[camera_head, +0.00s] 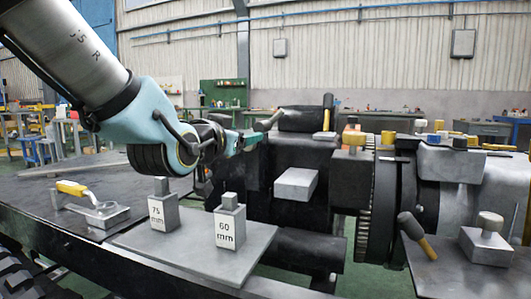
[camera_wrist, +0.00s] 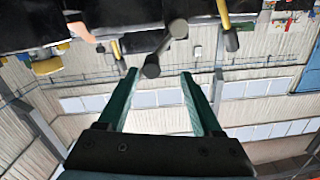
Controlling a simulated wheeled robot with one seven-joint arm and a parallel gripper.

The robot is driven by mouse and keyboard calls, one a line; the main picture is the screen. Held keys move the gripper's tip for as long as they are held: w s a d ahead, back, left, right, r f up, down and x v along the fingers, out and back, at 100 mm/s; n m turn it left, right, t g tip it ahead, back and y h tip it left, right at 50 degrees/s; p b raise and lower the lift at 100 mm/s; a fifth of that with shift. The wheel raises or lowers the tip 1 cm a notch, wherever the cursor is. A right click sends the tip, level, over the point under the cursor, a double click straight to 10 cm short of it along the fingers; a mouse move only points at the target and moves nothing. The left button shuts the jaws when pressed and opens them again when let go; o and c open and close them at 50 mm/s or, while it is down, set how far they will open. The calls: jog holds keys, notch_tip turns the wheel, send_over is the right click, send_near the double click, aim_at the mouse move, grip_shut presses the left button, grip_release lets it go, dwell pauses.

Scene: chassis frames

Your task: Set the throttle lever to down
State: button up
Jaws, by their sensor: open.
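My gripper (camera_head: 248,138) is at the left end of the dark engine block and points to the right. In the wrist view its two teal fingers (camera_wrist: 160,74) are spread apart with nothing clamped. A dark lever with a rounded end (camera_wrist: 151,69) shows just ahead of and between the fingertips; I cannot tell whether it touches them. In the head view a grey lever (camera_head: 271,119) stands just right of the fingertips. No label shows, so I cannot be sure that this is the throttle lever. Another lever with a yellow shaft and dark knob (camera_wrist: 226,22) is to its right in the wrist view.
Blocks marked 75 mm (camera_head: 163,212) and 60 mm (camera_head: 229,231) stand on a grey plate (camera_head: 185,249) below my arm. A yellow-handled clamp (camera_head: 72,188) is at left. A tilted yellow-and-black lever (camera_head: 416,235) is at right. A grey block (camera_head: 296,184) sits on the engine.

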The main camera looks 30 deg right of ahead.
aim_at(266, 128)
jog(key=shift+s+d+r+h, duration=0.3)
jog(key=shift+s+d, duration=0.15)
jog(key=shift+d, duration=0.05)
jog(key=shift+w+d+r+p, duration=0.15)
jog(key=shift+w+d+p, duration=0.15)
jog(key=shift+p, duration=0.95)
jog(key=w+d+p, duration=0.1)
jog(key=p, duration=0.2)
jog(key=shift+d, duration=0.1)
jog(key=x, duration=0.5)
jog(key=p+x, duration=0.1)
jog(key=x, duration=0.2)
jog(key=shift+f, duration=0.3)
jog(key=shift+c, duration=0.4)
jog(key=shift+d, duration=0.1)
grip_shut()
jog(key=shift+s, duration=0.1)
